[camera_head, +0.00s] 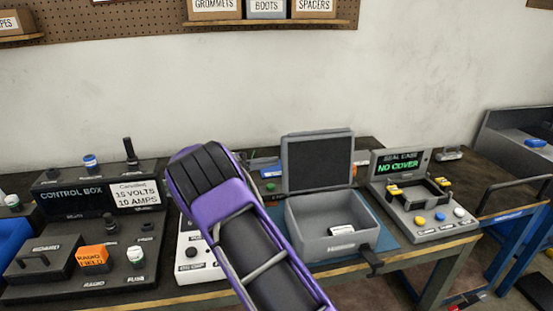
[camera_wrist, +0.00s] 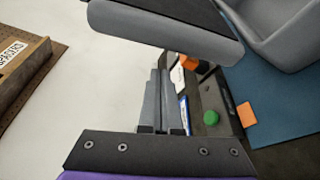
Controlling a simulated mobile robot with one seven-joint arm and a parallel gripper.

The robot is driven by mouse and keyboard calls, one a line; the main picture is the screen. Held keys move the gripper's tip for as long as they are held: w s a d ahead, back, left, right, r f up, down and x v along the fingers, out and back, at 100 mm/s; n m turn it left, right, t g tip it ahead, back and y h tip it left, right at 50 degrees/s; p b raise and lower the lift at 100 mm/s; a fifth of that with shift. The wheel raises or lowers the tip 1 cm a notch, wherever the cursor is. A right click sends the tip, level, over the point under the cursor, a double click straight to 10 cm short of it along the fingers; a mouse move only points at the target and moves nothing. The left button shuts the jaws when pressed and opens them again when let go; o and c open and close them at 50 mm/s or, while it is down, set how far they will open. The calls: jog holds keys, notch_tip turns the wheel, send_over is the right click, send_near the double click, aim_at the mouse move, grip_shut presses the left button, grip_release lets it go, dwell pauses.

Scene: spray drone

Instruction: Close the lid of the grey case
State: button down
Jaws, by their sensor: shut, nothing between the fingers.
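The grey case (camera_head: 335,246) stands on a blue mat on the bench, with a small white labelled item inside. Its lid (camera_head: 317,162) is open and stands nearly upright at the back, dark panel facing the front. In the wrist view the lid (camera_wrist: 185,35) crosses the top close to the fingers, and the case body (camera_wrist: 285,35) shows at upper right. My gripper (camera_wrist: 160,78) is shut and empty, pointing up towards the lid's edge with a seeming gap; contact is hard to judge. In the head view my arm hides the gripper, left of the case.
A control box (camera_head: 95,200) stands at the left, and a seal-case fixture (camera_head: 425,200) at the right. A dark bracket (camera_head: 372,260) sits by the case's front right corner. A green knob (camera_wrist: 211,117) and an orange block (camera_wrist: 247,114) lie beyond the fingers.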

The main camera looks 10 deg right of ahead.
jog(key=r+x, duration=0.1)
jog(key=x, duration=0.7)
jog(key=shift+f, duration=0.45)
jog(key=shift+s, duration=0.1)
jog(key=shift+s+r+m+b, duration=0.1)
jog(key=shift+r+m+b, duration=0.1)
jog(key=shift+m+b, duration=0.15)
